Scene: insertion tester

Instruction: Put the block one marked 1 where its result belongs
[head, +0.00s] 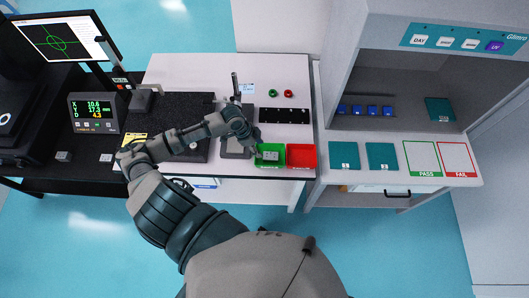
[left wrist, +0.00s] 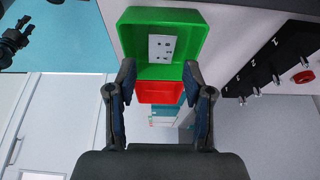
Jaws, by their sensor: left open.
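A pale grey block (head: 270,155) with dark marks lies inside the green bin (head: 259,164). The left wrist view shows the same block (left wrist: 162,48) on the floor of the green bin (left wrist: 196,42); I cannot read a number on it. My left gripper (head: 255,143) is at the left back edge of the green bin. In the left wrist view its two fingers (left wrist: 158,78) are apart, with nothing held between them. The red bin (head: 301,160) stands right of the green one and looks empty. My right gripper is not in view.
Small grey blocks (head: 64,156) sit on the black table at the left. A tester stand (head: 236,150) is just left of the bins. A black strip with pegs (head: 285,115) lies behind them. PASS (head: 423,158) and FAIL (head: 457,158) areas are at the right.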

